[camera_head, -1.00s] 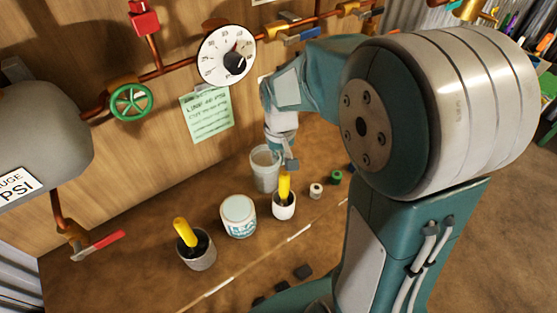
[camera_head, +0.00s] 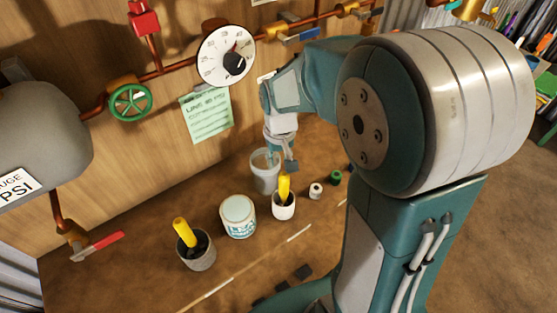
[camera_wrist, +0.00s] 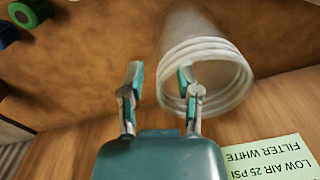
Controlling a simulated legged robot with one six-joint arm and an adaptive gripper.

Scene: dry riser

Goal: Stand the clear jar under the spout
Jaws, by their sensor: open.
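The clear jar (camera_head: 263,178) stands upright on the brown bench near the wall. In the wrist view the jar (camera_wrist: 232,88) shows with its ringed mouth toward me. My gripper (camera_wrist: 161,78) is open; one finger overlaps the jar's mouth and the other is left of its rim. I cannot tell whether either finger touches the jar. In the head view my gripper (camera_head: 275,160) is at the jar's top, partly hidden. A copper spout (camera_head: 70,232) with a red lever (camera_head: 100,245) comes down at the left below the grey tank (camera_head: 45,135).
A white labelled tub (camera_head: 238,217), a grey pot with a yellow handle (camera_head: 199,251) and a white pot with a yellow handle (camera_head: 284,206) stand in front. A white spool (camera_head: 315,191) and green spool (camera_head: 335,177) are right. A green note (camera_head: 207,117) hangs on the wall.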

